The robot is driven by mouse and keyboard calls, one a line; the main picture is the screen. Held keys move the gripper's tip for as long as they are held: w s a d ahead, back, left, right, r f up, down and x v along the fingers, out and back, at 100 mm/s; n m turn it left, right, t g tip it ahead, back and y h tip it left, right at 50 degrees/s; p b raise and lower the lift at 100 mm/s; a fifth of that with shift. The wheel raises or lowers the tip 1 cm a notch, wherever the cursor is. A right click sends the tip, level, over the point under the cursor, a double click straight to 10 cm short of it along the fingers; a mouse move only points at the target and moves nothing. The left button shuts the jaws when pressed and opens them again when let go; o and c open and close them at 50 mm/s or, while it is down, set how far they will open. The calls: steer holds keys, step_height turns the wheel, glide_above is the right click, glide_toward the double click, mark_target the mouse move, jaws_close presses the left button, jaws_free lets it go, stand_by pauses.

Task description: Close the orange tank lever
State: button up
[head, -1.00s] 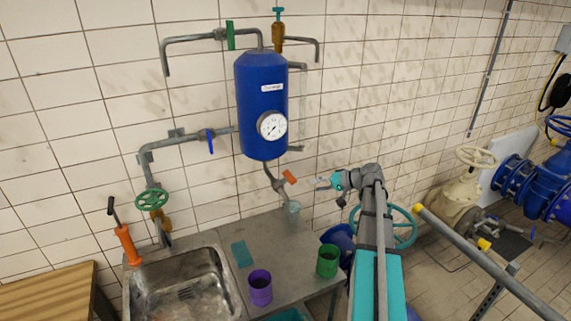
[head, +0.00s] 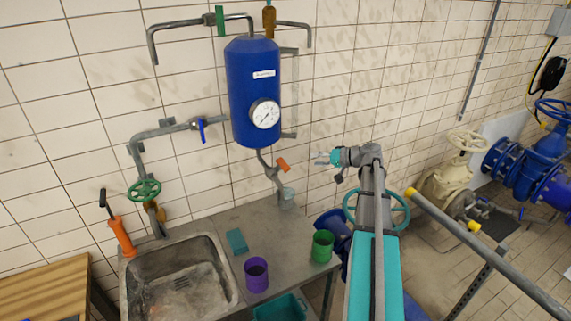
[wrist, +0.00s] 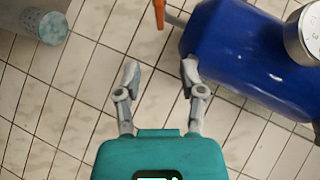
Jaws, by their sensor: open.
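The orange lever (head: 283,164) sits on the pipe below the blue tank (head: 252,92). It slants down to the right. My gripper (head: 321,158) is to the right of the lever and slightly higher, with a gap between them. In the wrist view the gripper (wrist: 160,72) is open, with nothing between its fingers. The lever (wrist: 159,13) shows there at the top edge, beyond the fingertips and partly cut off. The tank (wrist: 250,60) fills the upper right, near the right finger; I cannot tell whether they touch.
A round gauge (head: 265,114) is on the tank. A pale cup (head: 287,198) stands below the lever. The counter holds a teal block (head: 237,242), a purple cup (head: 256,275) and a green cup (head: 322,246). A sink (head: 180,285) is left. The tiled wall is close behind.

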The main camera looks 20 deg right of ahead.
mark_target(283, 165)
steer(key=b+x, duration=0.3)
steer(key=x, duration=0.9)
steer(key=shift+w+f+b, duration=0.1)
steer(key=shift+b, duration=0.2)
jaws_close()
